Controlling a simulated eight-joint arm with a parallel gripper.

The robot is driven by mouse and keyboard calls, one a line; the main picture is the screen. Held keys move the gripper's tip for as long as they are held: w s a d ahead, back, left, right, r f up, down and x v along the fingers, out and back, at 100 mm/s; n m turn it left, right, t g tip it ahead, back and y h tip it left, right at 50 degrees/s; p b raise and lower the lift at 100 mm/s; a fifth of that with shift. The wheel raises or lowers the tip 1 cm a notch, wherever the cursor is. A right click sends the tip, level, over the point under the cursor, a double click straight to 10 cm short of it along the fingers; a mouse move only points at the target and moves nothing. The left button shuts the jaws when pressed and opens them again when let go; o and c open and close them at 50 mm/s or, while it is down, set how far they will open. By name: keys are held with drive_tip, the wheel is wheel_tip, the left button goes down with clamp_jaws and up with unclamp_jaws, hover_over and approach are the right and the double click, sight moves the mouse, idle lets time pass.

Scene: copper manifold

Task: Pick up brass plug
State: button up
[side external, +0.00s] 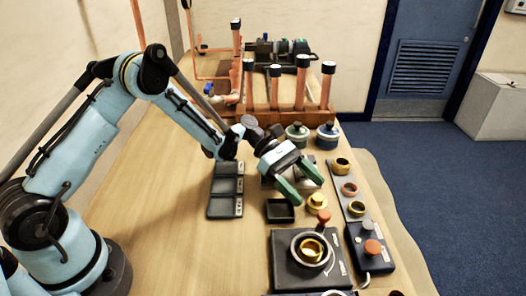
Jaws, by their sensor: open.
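A brass plug (317,203), a small gold stepped piece, sits on the wooden bench just past my fingertips. It looks upright and shows clear of the fingers. My gripper (309,193) has two green fingers spread apart with nothing between them. The exact height of the fingers over the bench cannot be told from this one view.
A black square tray (280,211) lies left of the plug. A black fixture (283,265) with a round gold-centred socket stands in front. A grey strip (353,199) with several rings is at right. A copper manifold (288,119) stands behind. Bare bench lies at left.

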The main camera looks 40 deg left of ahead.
sight(317, 202)
drive_tip(key=shift+x, duration=1.45)
drive_tip(key=shift+c, duration=0.3)
drive_tip(key=c, duration=1.1)
